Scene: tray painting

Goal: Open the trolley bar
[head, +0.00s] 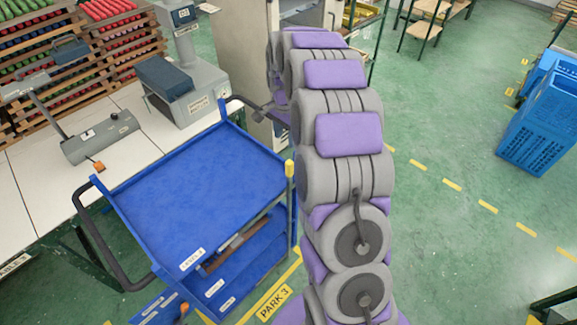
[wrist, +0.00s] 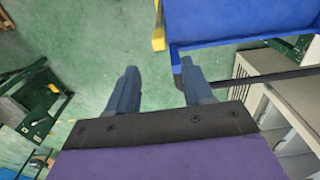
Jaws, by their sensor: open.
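The blue trolley (head: 205,180) stands left of my arm, with a flat top tray and shelves below. A black bar handle (head: 105,245) is on its left end, and another dark bar (head: 250,103) sticks out at its far right corner. A yellow-capped part (head: 289,168) stands at its near right corner. I cannot tell which one is the trolley bar. In the wrist view my gripper (wrist: 159,67) is open and empty, beside the trolley's blue edge (wrist: 240,41). A dark bar (wrist: 265,77) runs right from behind the right finger; contact is unclear.
A white workbench (head: 120,150) with grey machines (head: 178,90) lies behind and left of the trolley. A pale cabinet (wrist: 265,110) is close at right in the wrist view. Blue crates (head: 540,115) stand at the far right. Green floor (head: 450,230) right of my arm is clear.

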